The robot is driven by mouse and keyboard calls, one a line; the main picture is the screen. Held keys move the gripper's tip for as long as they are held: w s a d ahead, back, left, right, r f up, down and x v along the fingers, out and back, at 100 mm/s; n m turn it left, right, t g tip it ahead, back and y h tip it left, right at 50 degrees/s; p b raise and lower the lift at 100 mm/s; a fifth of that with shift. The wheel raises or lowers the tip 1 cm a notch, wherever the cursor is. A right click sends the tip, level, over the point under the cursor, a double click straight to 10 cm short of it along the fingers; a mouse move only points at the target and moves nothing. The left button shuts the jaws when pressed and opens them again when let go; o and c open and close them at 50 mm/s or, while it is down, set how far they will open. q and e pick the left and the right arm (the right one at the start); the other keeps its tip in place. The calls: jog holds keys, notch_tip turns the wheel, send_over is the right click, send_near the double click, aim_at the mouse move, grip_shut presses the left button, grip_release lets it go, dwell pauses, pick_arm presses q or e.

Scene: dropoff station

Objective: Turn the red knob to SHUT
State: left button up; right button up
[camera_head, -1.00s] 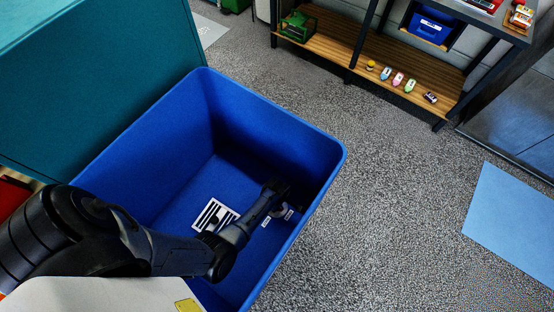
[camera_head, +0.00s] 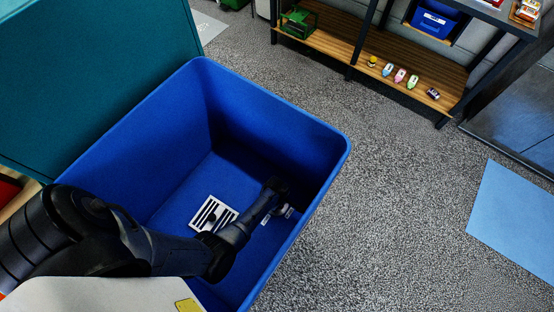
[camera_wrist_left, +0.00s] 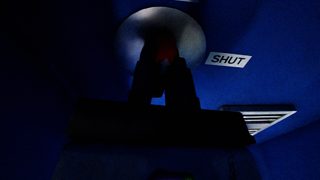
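The red knob (camera_wrist_left: 166,50) shows only as a dim red patch between my left fingertips in the left wrist view. Behind it is a round metal plate (camera_wrist_left: 133,42) on a blue wall. A white SHUT label (camera_wrist_left: 228,60) is right of the plate. My left gripper (camera_wrist_left: 164,62) has its fingers close together around the knob and looks shut on it, though the picture is dark. In the head view my left gripper (camera_head: 275,190) reaches into the blue bin (camera_head: 268,108), near its right wall, beside small white labels (camera_head: 265,219). My right gripper is not in view.
A black-and-white striped panel (camera_head: 213,214) is inside the bin, left of my gripper. A teal cabinet (camera_head: 95,75) stands at the left. A shelf (camera_head: 400,72) with small toys is at the back. Grey floor (camera_head: 385,190) is open to the right, with a blue mat (camera_head: 515,215).

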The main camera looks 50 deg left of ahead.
pick_arm(q)
grip_shut()
